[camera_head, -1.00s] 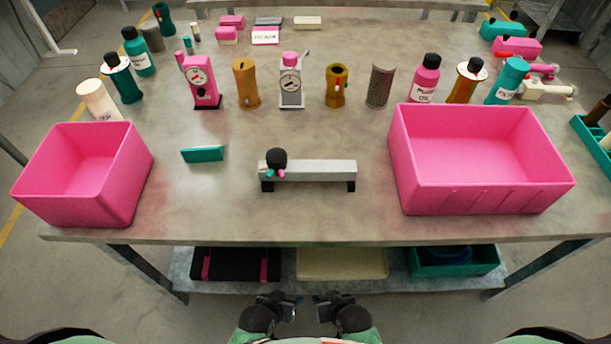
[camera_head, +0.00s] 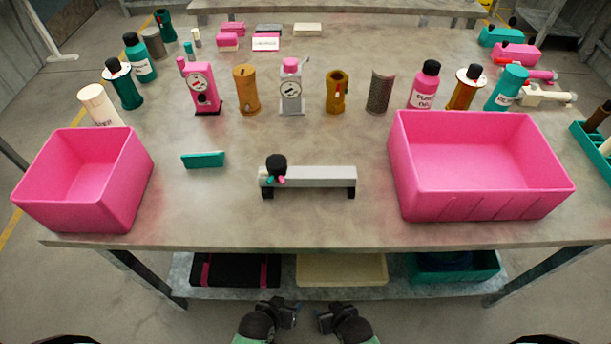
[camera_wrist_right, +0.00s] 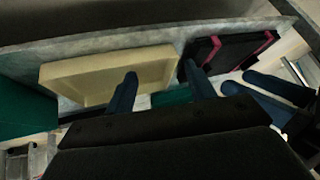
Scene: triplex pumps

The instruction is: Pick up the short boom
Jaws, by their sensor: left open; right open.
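No part is clearly marked as the short boom, so I cannot tell which one it is. A grey bar (camera_head: 320,177) on black feet stands at the table's front middle, with a black-knobbed piece (camera_head: 276,166) at its left end. Boom-like parts lie at the back right: a teal one (camera_head: 502,37), pink ones (camera_head: 515,54) and a cream one (camera_head: 545,95). My left gripper (camera_head: 297,310) and right gripper (camera_head: 319,312) are low in front of the table, empty and away from all parts. In the right wrist view my right gripper (camera_wrist_right: 162,88) has its blue fingers spread.
Pink bins stand at left (camera_head: 58,215) and right (camera_head: 485,205). Bottles and pump parts form a row behind. A teal plate (camera_head: 203,160) lies left of the bar. A lower shelf (camera_head: 285,293) holds trays. The table front around the bar is mostly clear.

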